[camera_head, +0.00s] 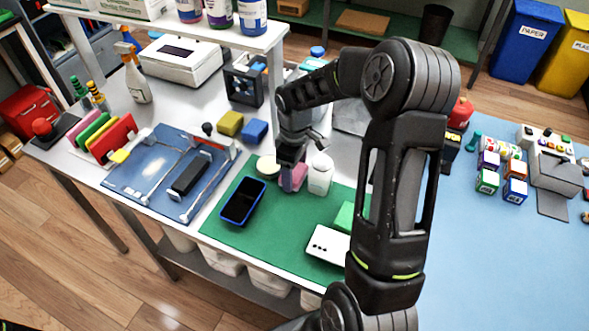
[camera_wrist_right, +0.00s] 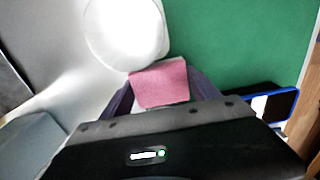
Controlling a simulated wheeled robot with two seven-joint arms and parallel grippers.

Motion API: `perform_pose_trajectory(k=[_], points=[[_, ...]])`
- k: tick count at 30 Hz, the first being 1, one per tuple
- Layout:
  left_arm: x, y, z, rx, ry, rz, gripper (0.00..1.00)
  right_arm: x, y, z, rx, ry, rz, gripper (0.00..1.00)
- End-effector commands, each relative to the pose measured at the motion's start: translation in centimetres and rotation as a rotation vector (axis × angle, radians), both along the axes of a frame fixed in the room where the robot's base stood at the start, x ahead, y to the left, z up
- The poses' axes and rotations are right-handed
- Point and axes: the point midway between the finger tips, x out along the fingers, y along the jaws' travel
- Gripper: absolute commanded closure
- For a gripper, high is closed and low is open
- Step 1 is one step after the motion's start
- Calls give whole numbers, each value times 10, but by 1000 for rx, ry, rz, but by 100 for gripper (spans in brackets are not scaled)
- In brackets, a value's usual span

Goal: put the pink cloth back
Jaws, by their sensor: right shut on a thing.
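The pink cloth (camera_head: 297,176) is at the back edge of the green mat (camera_head: 225,222), between a cream round disc (camera_head: 268,165) and a white bottle (camera_head: 320,175). My right gripper (camera_head: 288,180) points down and is shut on the cloth. In the right wrist view the pink cloth (camera_wrist_right: 160,84) sits between the fingers of my right gripper (camera_wrist_right: 163,92), beside the green mat (camera_wrist_right: 235,45). I cannot tell whether the cloth touches the surface below. My left gripper is not in view.
Yellow (camera_head: 229,123) and blue (camera_head: 255,130) blocks stand behind. The mat's middle is clear.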

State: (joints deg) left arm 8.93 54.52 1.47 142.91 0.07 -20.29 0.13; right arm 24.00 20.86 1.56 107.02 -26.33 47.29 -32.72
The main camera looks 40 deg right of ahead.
Motion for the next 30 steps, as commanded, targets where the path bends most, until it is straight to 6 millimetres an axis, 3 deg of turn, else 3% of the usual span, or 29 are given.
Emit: perform_pose_trajectory(k=[10, 11, 19, 30], points=[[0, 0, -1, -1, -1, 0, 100, 0, 0, -2, 0, 0, 0, 74], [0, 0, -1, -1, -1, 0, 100, 0, 0, -2, 0, 0, 0, 29], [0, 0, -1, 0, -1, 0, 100, 0, 0, -2, 0, 0, 0, 6], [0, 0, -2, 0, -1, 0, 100, 1, 0, 2, -1, -2, 0, 5]])
